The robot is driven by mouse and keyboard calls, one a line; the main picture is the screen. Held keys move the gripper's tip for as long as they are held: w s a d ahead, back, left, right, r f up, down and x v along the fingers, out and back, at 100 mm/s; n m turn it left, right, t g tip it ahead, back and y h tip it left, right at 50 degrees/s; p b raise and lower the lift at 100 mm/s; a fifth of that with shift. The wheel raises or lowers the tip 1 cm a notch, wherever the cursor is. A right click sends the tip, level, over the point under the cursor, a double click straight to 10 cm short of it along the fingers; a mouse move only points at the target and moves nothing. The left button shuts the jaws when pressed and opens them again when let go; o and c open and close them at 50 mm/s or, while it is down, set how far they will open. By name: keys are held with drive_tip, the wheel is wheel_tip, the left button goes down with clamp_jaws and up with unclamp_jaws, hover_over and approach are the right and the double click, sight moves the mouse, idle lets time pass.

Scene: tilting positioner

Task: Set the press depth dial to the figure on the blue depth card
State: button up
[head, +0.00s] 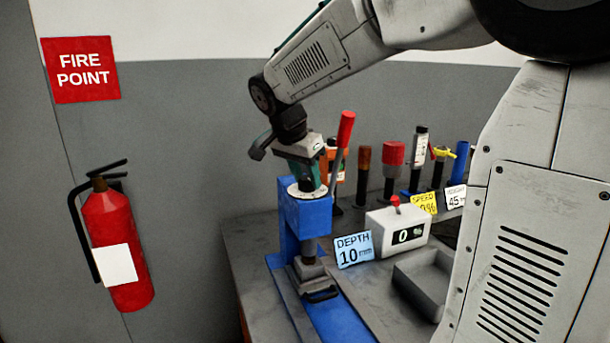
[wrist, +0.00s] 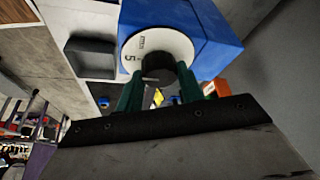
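The blue depth card (head: 354,251) reads "DEPTH 10 mm" and leans on the bench beside the blue press (head: 305,215). The press depth dial is a white disc (head: 301,193) on top of the press. In the wrist view, the dial (wrist: 178,40) shows tick marks and a figure that looks like 5 at its left edge. A dark round knob (wrist: 158,66) stands at its centre. My gripper (wrist: 160,78) has its green fingers on both sides of the knob and appears shut on it. The rest of the dial's scale is hidden or too small to read.
A white box (head: 385,238) with a red-topped switch shows "0 %". Yellow (head: 426,203) and white (head: 456,197) cards stand behind it. A red-handled lever (head: 344,130) rises close behind my gripper. A grey tray (head: 420,285) and several upright tools are on the bench.

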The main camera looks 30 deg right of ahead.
idle(0.3)
drive_tip(key=n+t, duration=0.1)
drive_tip(key=n, duration=0.2)
drive_tip(key=shift+s+d+n+y, duration=0.1)
drive_tip(key=shift+n+y, duration=0.2)
drive_tip(key=shift+n+t+y, duration=0.5)
drive_tip(key=shift+n+t, duration=0.2)
drive_tip(key=shift+n, duration=1.1)
drive_tip(key=o, duration=1)
drive_tip(key=shift+s+r, duration=0.1)
drive_tip(key=shift+r, duration=0.05)
drive_tip(key=v, duration=0.7)
drive_tip(key=shift+s+r, duration=0.1)
drive_tip(key=shift+r, duration=0.15)
